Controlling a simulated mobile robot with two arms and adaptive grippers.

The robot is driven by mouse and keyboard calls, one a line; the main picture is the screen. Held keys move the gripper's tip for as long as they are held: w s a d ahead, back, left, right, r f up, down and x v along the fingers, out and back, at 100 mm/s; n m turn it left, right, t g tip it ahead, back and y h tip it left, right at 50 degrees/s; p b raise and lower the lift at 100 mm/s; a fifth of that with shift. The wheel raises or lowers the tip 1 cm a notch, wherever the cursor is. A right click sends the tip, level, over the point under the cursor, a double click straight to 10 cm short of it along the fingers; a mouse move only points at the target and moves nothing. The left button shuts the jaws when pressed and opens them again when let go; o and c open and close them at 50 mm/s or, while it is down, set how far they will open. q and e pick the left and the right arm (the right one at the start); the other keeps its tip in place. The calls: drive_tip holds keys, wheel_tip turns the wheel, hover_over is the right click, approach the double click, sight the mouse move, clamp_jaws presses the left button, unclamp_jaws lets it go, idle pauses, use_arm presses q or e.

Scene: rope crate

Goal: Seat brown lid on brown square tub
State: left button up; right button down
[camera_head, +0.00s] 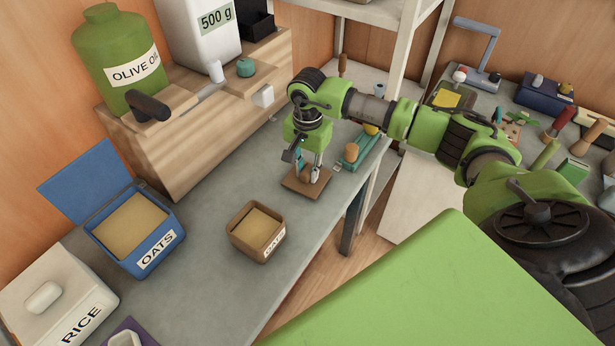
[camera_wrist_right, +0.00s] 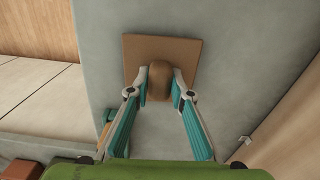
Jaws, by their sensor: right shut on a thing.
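The brown square tub (camera_head: 240,238), labelled OATS and filled with oats, stands open on the grey bench. The brown lid (camera_head: 293,184) is a flat square with a rounded knob, to the right of and behind the tub. My right gripper (camera_head: 308,178) points down over the lid. In the right wrist view, its two fingers (camera_wrist_right: 160,92) are shut on the knob of the lid (camera_wrist_right: 137,48). I cannot tell whether the lid touches the bench or is just above it. My left gripper is not in view.
A blue OATS box (camera_head: 172,240) with its lid open and a white RICE box (camera_head: 98,303) stand to the left of the tub. A wooden dispenser stand (camera_head: 160,160) runs along the wall. A green-and-wood item (camera_head: 362,150) lies right of the lid. Bench between lid and tub is clear.

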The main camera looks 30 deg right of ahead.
sight(307, 168)
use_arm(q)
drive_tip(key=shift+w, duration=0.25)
use_arm(e)
drive_tip(key=shift+s+f, duration=0.2)
drive_tip(key=shift+s, duration=0.05)
drive_tip(key=shift+r, duration=0.1)
drive_tip(key=shift+w+r+p, duration=0.15)
drive_tip(key=shift+r+p, duration=0.2)
drive_tip(key=shift+r, duration=0.05)
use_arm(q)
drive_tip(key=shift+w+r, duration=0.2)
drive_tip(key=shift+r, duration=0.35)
use_arm(e)
drive_tip(key=shift+r, duration=0.55)
use_arm(q)
drive_tip(key=shift+p, duration=0.3)
use_arm(e)
drive_tip(key=shift+r, duration=0.15)
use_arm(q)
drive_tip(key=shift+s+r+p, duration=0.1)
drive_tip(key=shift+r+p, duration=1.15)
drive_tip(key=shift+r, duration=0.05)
use_arm(e)
drive_tip(key=shift+r, duration=2.35)
drive_tip(key=shift+w, duration=0.1)
